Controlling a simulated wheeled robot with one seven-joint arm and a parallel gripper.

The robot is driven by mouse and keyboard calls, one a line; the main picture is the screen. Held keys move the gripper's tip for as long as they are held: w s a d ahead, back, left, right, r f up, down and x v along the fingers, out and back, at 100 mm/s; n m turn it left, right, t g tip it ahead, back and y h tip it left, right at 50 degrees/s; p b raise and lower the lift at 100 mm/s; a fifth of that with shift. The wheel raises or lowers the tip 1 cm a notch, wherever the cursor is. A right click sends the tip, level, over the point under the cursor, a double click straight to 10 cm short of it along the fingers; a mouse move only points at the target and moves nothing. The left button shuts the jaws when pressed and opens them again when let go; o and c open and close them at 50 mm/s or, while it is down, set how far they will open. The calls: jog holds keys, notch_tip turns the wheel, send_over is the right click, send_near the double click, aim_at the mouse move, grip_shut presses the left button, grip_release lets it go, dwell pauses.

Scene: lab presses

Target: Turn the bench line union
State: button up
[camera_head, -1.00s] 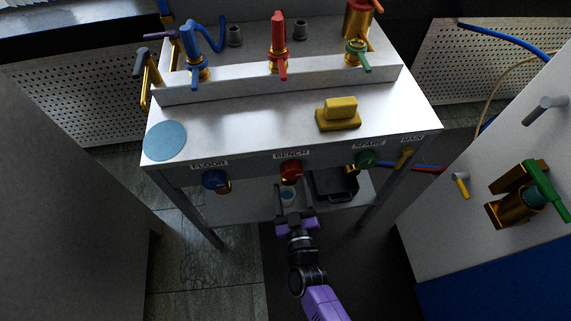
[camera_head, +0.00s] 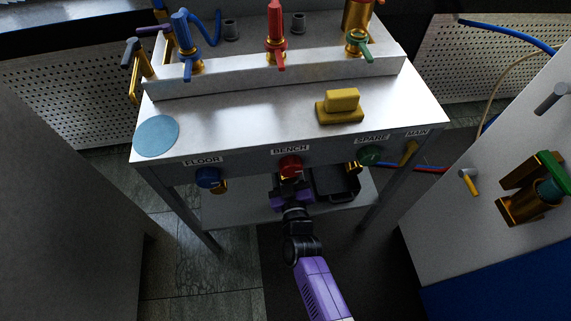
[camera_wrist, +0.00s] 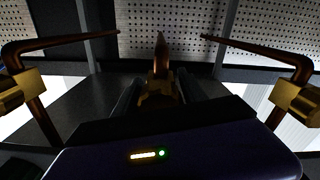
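The bench line union sits under the BENCH label, with a red round knob (camera_head: 290,166) and brass below it at the front of the bench. In the wrist view a brass fitting (camera_wrist: 160,88) with a copper tip stands between the two dark fingers of my gripper (camera_wrist: 160,98). The fingers are apart, one on each side of the brass; I cannot make out firm contact. In the head view my gripper (camera_head: 291,196) is just below and in front of the red knob, and it partly hides the fitting.
The blue FLOOR knob (camera_head: 208,177) is to the left; the green SPARE knob (camera_head: 370,156) and brass MAIN lever (camera_head: 408,152) are to the right. A dark tray (camera_head: 336,184) lies on the lower shelf. Copper pipes with brass fittings (camera_wrist: 297,100) flank my gripper in the wrist view.

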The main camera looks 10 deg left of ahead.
aim_at(288, 182)
grip_shut()
jog(key=m, duration=0.4)
jog(key=shift+m, duration=0.4)
jog(key=shift+o, duration=2.2)
grip_release()
jog(key=shift+s, duration=0.1)
jog(key=shift+p+v, duration=1.55)
jog(key=shift+v, duration=2.3)
